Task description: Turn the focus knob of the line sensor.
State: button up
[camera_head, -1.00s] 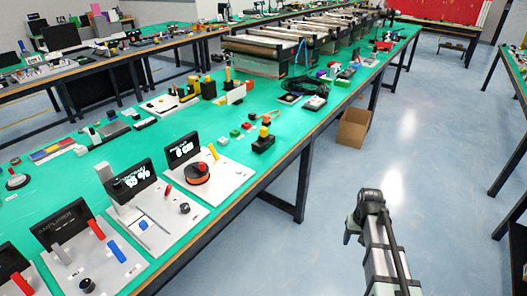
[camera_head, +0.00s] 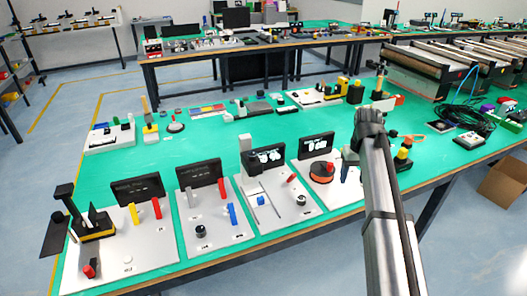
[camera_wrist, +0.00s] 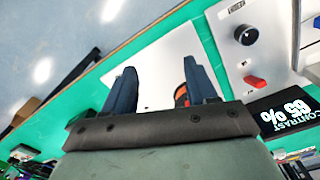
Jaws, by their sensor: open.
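A light panel (camera_head: 276,217) with a black display (camera_head: 264,158) carries a round black knob (camera_head: 300,200), a red lever (camera_head: 291,178) and a blue slider piece (camera_head: 260,201). In the wrist view its display (camera_wrist: 285,113) reads CONTRAST and a percentage, upside down. The black knob (camera_wrist: 246,35) shows there with a small label beside it, too small to read surely. I take this panel for the line sensor. My gripper (camera_wrist: 160,85) is open and empty, above the neighbouring panel with the orange dial. The knob lies to the right of its fingers in the wrist view.
The neighbouring panel has an orange and black dial (camera_head: 321,172) and a display (camera_head: 316,145). Cables (camera_head: 460,115) lie at right.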

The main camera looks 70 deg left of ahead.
jog(key=s+a+r+n, duration=0.3)
jog(key=s+a+r, duration=0.85)
jog(key=s, duration=0.25)
jog(key=n, duration=0.2)
send_near(253, 154)
notch_tip(253, 154, down, 9)
jog(key=shift+s+r, duration=0.1)
jog(key=shift+s, duration=0.05)
jog(key=c, duration=1.1)
